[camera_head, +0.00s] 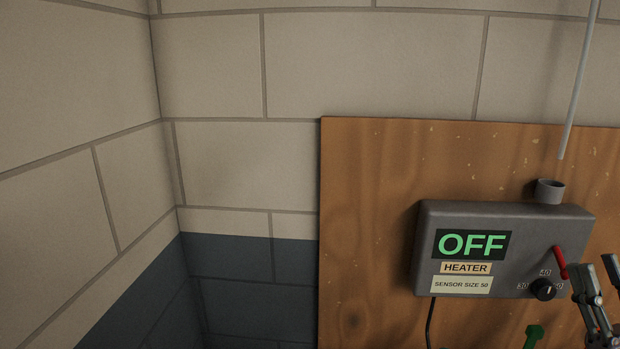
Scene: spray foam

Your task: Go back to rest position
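My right gripper (597,262) is at the lower right edge of the head view, partly cut off by the frame. Its two dark fingers point up with a gap between the tips, and I see nothing held there. It appears just right of the black dial and red lever of a grey heater box (505,210); I cannot tell whether it touches the box. The box shows a green "OFF" display (472,245) and "HEATER" and "SENSOR SIZE 50" labels. The red lever (560,262) is tilted up to the left. The dial (543,289) sits below it. My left gripper is not in view.
The box is on a wooden board (365,220) in front of a block wall (215,65). A black cable (429,325) hangs below. A green object (533,335) is partly visible. The left side is clear.

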